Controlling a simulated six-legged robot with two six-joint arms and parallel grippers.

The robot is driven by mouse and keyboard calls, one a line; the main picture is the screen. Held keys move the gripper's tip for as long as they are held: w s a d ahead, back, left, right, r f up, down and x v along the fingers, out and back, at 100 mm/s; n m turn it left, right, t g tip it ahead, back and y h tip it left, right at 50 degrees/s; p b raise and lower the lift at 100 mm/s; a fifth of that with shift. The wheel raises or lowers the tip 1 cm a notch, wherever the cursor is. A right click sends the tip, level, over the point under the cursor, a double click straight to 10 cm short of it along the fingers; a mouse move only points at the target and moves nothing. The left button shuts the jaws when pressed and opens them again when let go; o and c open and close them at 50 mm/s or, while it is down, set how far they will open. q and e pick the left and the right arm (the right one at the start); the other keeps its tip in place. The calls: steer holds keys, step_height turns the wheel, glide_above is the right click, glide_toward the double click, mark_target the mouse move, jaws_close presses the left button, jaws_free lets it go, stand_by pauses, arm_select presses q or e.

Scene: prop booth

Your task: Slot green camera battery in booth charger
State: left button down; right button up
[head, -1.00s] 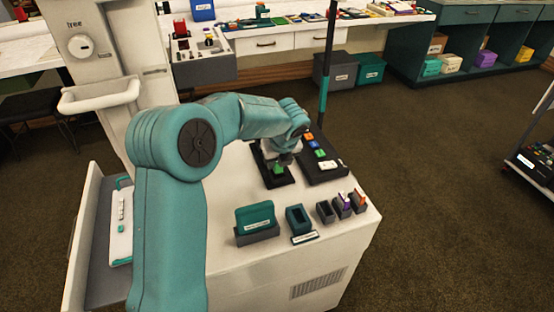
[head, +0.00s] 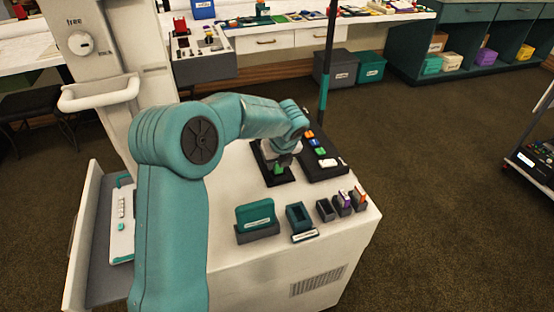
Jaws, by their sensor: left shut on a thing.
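My left gripper (head: 281,160) is over the white counter (head: 235,185), shut on the green camera battery (head: 279,169). Only a small green part of the battery shows below the fingers. It is over or at a black holder (head: 285,181), which may be the booth charger. My wrist hides part of the holder, and I cannot tell whether the battery is seated in it. My right gripper is out of view.
Beside the holder is a black tray (head: 335,172) with orange, blue, green and white pieces. Along the counter's front stand a teal block in a grey stand (head: 257,215), a teal open box (head: 299,215) and small dark holders (head: 325,210), some with coloured cards. A dark pole (head: 328,70) rises behind.

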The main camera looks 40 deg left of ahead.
arm_select(q)
steer(key=shift+f, duration=0.15)
steer(key=c, duration=0.8)
jaws_free()
steer(key=shift+o, duration=0.2)
step_height(320, 180, up, 7)
steer(key=p, duration=0.7)
